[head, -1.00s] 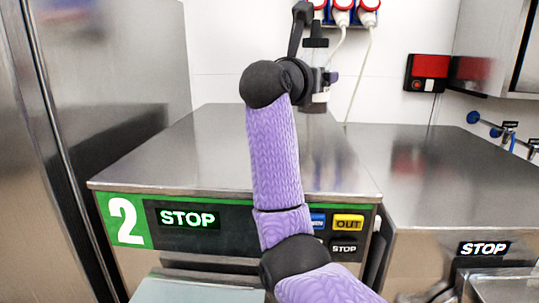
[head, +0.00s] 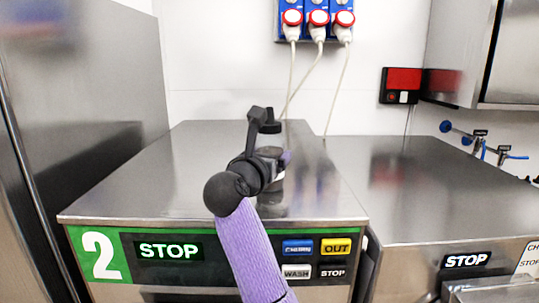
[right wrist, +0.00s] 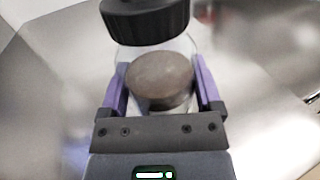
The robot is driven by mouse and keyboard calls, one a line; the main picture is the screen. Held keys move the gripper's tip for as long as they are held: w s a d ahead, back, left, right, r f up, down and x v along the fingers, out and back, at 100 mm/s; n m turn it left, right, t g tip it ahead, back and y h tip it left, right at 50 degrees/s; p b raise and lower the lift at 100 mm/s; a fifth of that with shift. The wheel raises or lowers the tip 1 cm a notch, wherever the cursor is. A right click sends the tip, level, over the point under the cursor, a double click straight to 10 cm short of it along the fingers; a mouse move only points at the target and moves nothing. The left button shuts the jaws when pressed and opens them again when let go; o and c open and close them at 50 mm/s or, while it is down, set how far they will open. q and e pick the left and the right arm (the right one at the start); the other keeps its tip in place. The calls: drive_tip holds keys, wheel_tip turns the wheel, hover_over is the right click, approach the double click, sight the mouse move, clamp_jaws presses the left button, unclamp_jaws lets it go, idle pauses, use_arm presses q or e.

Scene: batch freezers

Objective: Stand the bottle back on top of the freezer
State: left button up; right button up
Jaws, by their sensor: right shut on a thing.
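My right gripper (head: 284,158) is over the steel top of freezer 2 (head: 200,170). It is shut on the bottle, with one purple finger on each side of it in the right wrist view (right wrist: 160,92). The bottle has a black ribbed cap (right wrist: 147,20), a clear body and brown contents (right wrist: 160,80). In the head view the gripper and wrist hide most of the bottle; a pale bit (head: 278,176) shows below. I cannot tell whether its base touches the freezer top. My left gripper is not in view.
The freezer top around the gripper is clear. A second steel unit (head: 440,190) stands at the right and a tall steel cabinet (head: 90,100) at the left. Sockets with red-ringed plugs (head: 318,18) and cables hang on the back wall. Blue-handled taps (head: 480,145) are at right.

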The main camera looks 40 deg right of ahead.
drive_tip(key=o, duration=1.2)
drive_tip(key=shift+r, duration=0.15)
drive_tip(key=b+v, duration=0.3)
drive_tip(key=v, duration=0.9)
drive_tip(key=shift+b, duration=0.4)
